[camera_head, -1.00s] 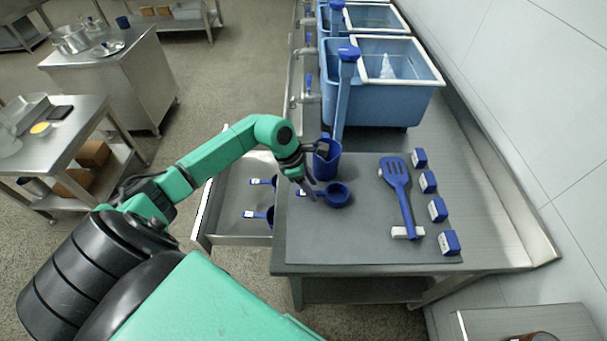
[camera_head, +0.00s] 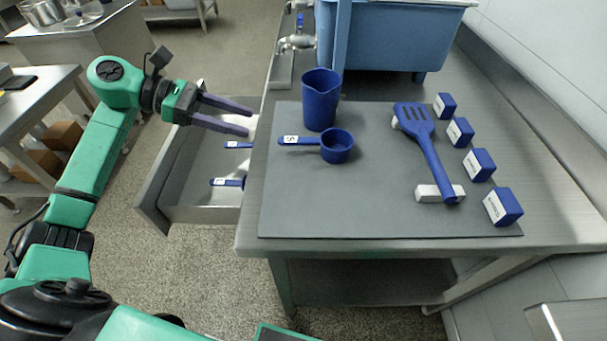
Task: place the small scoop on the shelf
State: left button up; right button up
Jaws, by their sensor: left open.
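A blue scoop (camera_head: 336,146) with a white label on its handle lies on the grey mat on the table, its handle pointing left. Two more blue handles with white labels, one farther back (camera_head: 238,145) and one nearer (camera_head: 226,182), lie in the open drawer (camera_head: 195,180); their right ends are hidden under the table edge. I cannot tell which scoop is the small one. My left gripper (camera_head: 250,119) is open and empty above the back of the drawer, left of the blue jug. A shelf (camera_head: 360,280) shows under the table. My right gripper is not in view.
A blue jug (camera_head: 321,100) stands behind the scoop on the mat (camera_head: 330,215). A blue slotted turner (camera_head: 425,150) rests on white blocks, with several blue labelled blocks (camera_head: 502,206) to its right. A large blue tub (camera_head: 395,35) stands at the back. The mat's front is clear.

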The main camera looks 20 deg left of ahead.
aim_at(291, 139)
pick_arm(q)
jog(key=p+x, duration=0.1)
jog(key=x, duration=0.2)
jog(key=shift+s+d+r+p, duration=0.15)
jog(key=shift+d+r+p, duration=0.1)
jog(key=shift+p, duration=0.15)
jog(key=p+x, duration=0.2)
jog(key=x, duration=0.9)
jog(key=shift+s+f, duration=0.15)
jog(key=shift+s, duration=0.05)
jog(key=shift+a, duration=0.15)
grip_shut()
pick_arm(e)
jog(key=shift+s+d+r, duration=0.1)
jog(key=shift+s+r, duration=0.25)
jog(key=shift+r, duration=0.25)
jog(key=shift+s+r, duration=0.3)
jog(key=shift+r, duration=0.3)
